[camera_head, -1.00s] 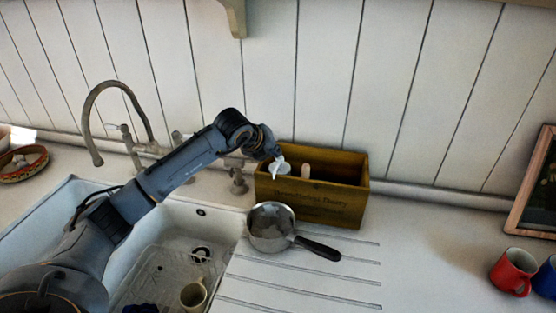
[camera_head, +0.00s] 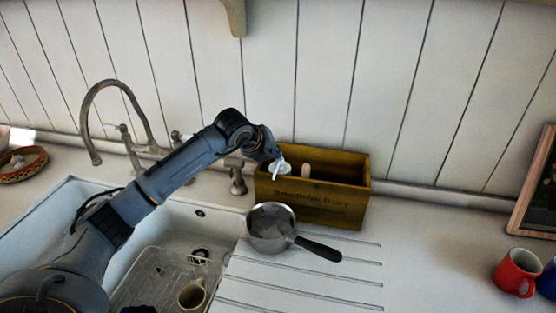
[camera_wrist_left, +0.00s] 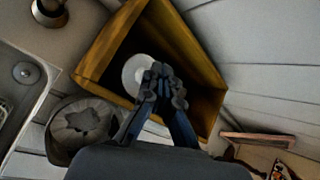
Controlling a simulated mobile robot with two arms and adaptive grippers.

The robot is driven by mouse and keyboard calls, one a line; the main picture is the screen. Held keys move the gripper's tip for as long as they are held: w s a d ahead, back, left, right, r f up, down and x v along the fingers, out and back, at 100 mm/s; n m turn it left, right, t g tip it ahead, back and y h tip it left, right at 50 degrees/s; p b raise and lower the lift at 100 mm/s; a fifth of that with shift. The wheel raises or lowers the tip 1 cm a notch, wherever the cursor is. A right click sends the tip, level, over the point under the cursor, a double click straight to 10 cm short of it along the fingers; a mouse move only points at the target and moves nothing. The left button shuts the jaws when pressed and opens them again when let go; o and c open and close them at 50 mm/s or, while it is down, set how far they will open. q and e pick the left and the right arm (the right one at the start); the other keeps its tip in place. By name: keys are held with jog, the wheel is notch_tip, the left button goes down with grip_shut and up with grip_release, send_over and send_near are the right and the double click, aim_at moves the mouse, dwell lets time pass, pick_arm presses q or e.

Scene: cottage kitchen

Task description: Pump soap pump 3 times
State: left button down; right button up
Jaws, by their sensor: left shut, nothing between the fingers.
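The soap pump (camera_head: 279,172) is a small white top with a spout. It stands in the left end of a brown wooden box (camera_head: 318,203) on the counter. In the left wrist view, the pump (camera_wrist_left: 132,72) shows as a white round shape inside the box, partly covered by my fingers. My left gripper (camera_head: 273,157) is above the pump, pointing down, with its fingers shut and nothing between them. Its shut fingertips (camera_wrist_left: 160,76) overlap the pump's edge in the wrist view; I cannot tell whether they touch it. My right gripper is not in view.
A metal pan (camera_head: 271,228) with a black handle lies in front of the box. The sink (camera_head: 215,225) with a rack and a mug (camera_head: 192,295) is to the left, the tap (camera_head: 128,100) behind it. A red mug (camera_head: 517,272) stands far right. The counter between is clear.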

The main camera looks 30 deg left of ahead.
pick_arm(q)
jog(key=shift+r, duration=0.25)
notch_tip(320, 180, up, 6)
jog(key=shift+f+p, duration=0.1)
jog(key=shift+p, duration=1.05)
